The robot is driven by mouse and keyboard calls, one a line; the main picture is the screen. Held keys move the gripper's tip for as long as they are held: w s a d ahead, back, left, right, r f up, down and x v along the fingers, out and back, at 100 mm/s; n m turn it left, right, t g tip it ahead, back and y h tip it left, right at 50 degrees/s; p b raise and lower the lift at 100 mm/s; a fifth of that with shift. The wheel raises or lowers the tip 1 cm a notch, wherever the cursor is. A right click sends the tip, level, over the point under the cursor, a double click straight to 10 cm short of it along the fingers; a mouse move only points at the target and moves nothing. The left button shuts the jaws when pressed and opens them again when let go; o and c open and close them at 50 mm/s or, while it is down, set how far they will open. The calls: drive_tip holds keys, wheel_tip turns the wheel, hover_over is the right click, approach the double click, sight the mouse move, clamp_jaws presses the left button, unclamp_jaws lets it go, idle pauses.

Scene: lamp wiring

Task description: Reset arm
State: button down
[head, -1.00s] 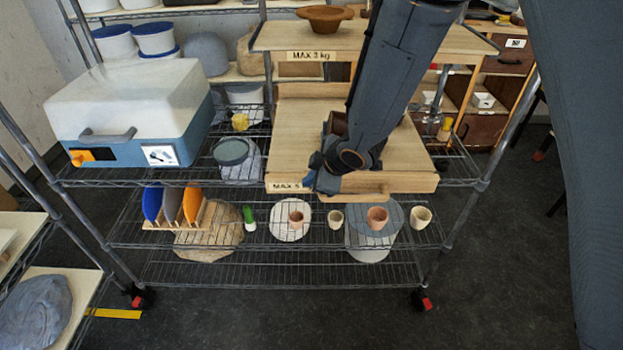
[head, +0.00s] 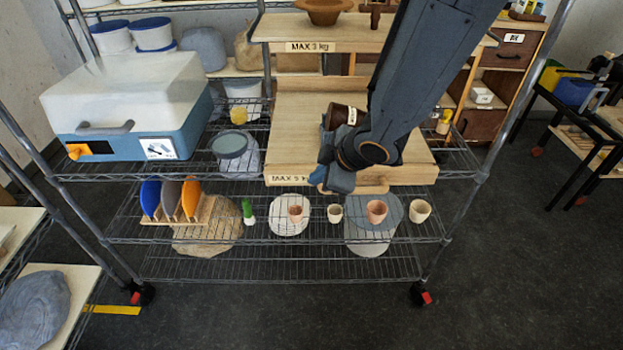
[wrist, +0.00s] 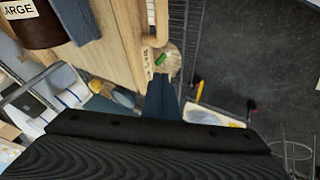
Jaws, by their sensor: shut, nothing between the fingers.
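In the wrist view my gripper (wrist: 162,90) is shut and empty, pointing over the shelf edge. A brown cylindrical container (head: 341,114) stands on the wooden top behind my wrist. It also shows in the wrist view, where the brown container (wrist: 45,27) bears a label reading LARGE. My arm hides part of the wooden surface.
A white and blue box (head: 130,105) stands on the left of the wire shelf. A grey-lidded jar (head: 229,146) is beside the wooden unit. Small pots (head: 376,210) and a plate rack (head: 172,205) stand on the shelf below. The floor (head: 500,260) at right is clear.

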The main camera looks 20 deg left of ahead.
drive_tip(key=w+d+r+m+t+h, duration=0.15)
drive_tip(key=d+m, duration=0.25)
drive_tip(key=d, duration=0.6)
drive_tip(key=d+r+m+h, duration=0.25)
drive_tip(key=d+m, duration=0.25)
drive_tip(key=d, duration=0.4)
drive_tip(key=s+d+m+g+h+b, duration=0.1)
drive_tip(key=s+d+m+g, duration=0.3)
drive_tip(key=s+d+m, duration=0.6)
drive_tip(key=d+m+h, duration=0.1)
drive_tip(key=d, duration=0.2)
drive_tip(key=shift+s+d+f, duration=0.2)
drive_tip(key=shift+d+f, duration=0.1)
drive_tip(key=shift+d, duration=0.05)
